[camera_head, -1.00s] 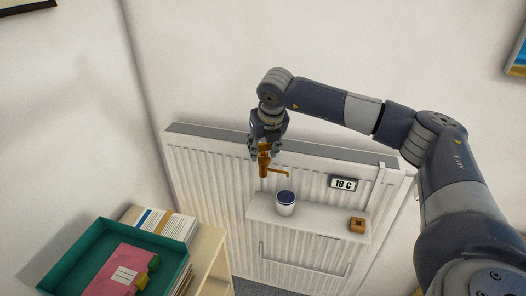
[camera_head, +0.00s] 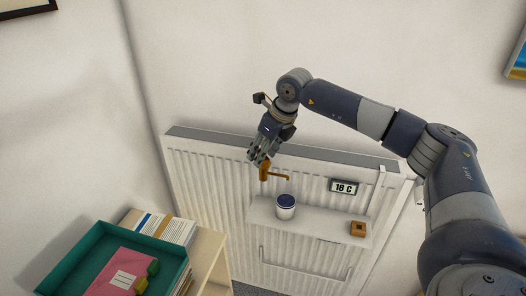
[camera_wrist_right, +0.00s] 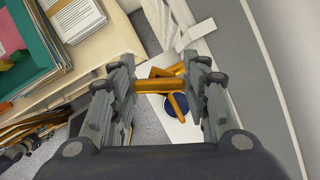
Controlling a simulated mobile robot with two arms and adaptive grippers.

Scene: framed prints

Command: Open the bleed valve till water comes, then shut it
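The brass bleed valve (camera_head: 265,172) is at the top left of the white radiator (camera_head: 210,182), with a thin spout pointing right. My right gripper (camera_head: 258,157) is tilted just above the valve. In the right wrist view its two fingers (camera_wrist_right: 162,95) stand apart, one on each side of the brass valve (camera_wrist_right: 155,84). Whether a finger touches the brass I cannot tell. A white cup with a dark blue top surface (camera_head: 286,206) stands on the shelf below the spout; it shows partly behind the brass in the wrist view (camera_wrist_right: 180,107). No water stream is visible. My left gripper is out of view.
A display reading 18 C (camera_head: 343,187) is on the radiator. At lower left, a teal tray (camera_head: 75,258) and stacked papers (camera_head: 165,226) sit on a pale wooden unit (camera_head: 210,250).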

